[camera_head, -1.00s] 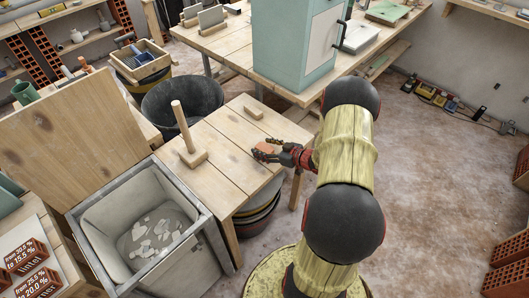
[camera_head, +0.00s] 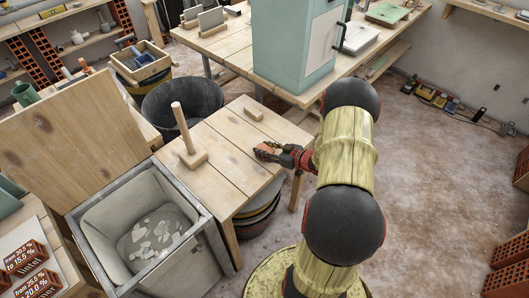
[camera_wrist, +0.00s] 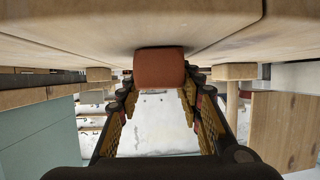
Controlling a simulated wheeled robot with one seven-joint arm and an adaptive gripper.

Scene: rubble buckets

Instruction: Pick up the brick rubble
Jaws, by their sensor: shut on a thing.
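The brick rubble (camera_wrist: 158,68) is a small reddish-brown block with rounded edges. In the wrist view it sits between the two fingers, close against the wooden bench surface. My gripper (camera_head: 268,151) is low over the right part of the small wooden bench (camera_head: 225,160) in the head view. Its fingers (camera_wrist: 158,90) are shut on the brick, one on each side.
A wooden block with an upright handle (camera_head: 182,130) and a small wood piece (camera_head: 254,114) stand on the bench. A lidded bin (camera_head: 199,218) with pale scraps stands front left. A black bucket (camera_head: 160,103) is behind the bench. A teal cabinet (camera_head: 285,45) stands beyond.

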